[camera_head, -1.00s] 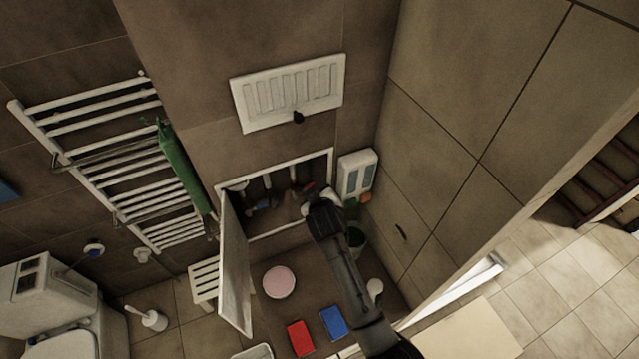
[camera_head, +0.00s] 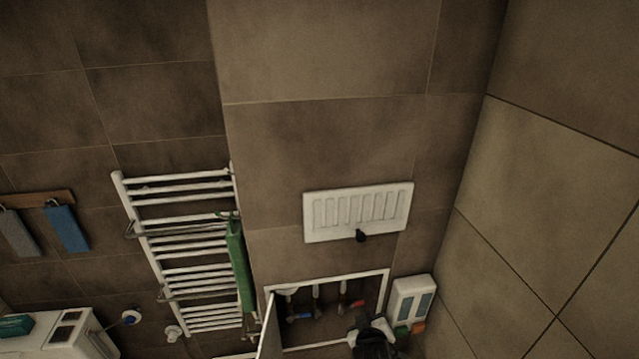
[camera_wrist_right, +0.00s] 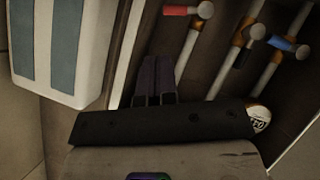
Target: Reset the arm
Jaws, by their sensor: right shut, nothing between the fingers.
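My right gripper (camera_wrist_right: 153,88) is shut and empty in the right wrist view, its two dark fingers side by side. It points toward the pipes of an open wall recess (camera_head: 330,300). In the head view my right arm (camera_head: 373,342) shows only at the bottom edge, by the recess's lower right corner; its fingers are hard to make out there. The red valve handle (camera_wrist_right: 180,10) and the blue valve handle (camera_wrist_right: 281,43) are apart from the fingers. My left gripper is in neither view.
The recess's white door (camera_head: 268,332) stands open on the left. A white dispenser (camera_head: 411,300) hangs close on the right and looms beside the fingers in the wrist view. A white vent (camera_head: 357,212) is above. A towel rail (camera_head: 185,255) with a green towel (camera_head: 240,265) is left.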

